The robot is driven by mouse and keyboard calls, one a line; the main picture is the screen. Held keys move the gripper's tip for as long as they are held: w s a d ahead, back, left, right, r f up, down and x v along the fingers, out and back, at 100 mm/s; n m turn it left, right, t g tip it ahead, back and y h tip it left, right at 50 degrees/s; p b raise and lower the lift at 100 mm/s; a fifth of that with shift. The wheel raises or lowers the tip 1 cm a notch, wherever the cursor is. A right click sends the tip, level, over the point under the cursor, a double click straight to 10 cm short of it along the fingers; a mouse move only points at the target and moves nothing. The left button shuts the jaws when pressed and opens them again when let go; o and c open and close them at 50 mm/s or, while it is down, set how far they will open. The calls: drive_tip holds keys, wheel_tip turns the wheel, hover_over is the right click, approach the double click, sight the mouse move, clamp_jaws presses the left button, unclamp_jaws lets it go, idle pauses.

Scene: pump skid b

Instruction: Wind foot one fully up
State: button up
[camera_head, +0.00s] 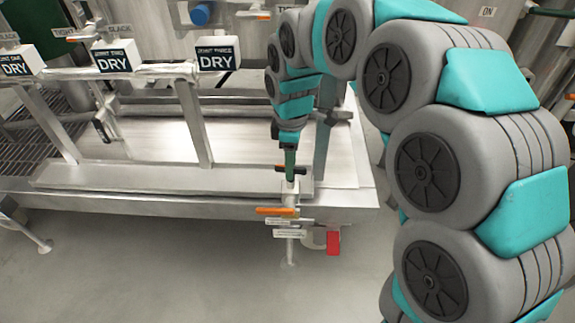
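My gripper (290,158) points down at the front right corner of the skid frame (160,205). It is at or just above the top of an upright post with a small orange-brown bar (296,169). I cannot tell whether the fingers touch it or are open. Below, an orange handle (276,211) sits at the frame edge, with small labels (289,222) too small to read. Under it a levelling foot (289,250) reaches down near the floor. Another foot (40,245) shows at the far left. Which one is foot one cannot be read.
A red tag (333,243) hangs right of the corner foot. White boxes marked DRY (217,59) stand on a rail (150,72) above the skid deck. A valve handle (103,128) hangs below the rail. The floor in front (150,280) is clear.

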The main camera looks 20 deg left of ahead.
drive_tip(key=shift+r+p, duration=1.4)
drive_tip(key=shift+r, duration=2.15)
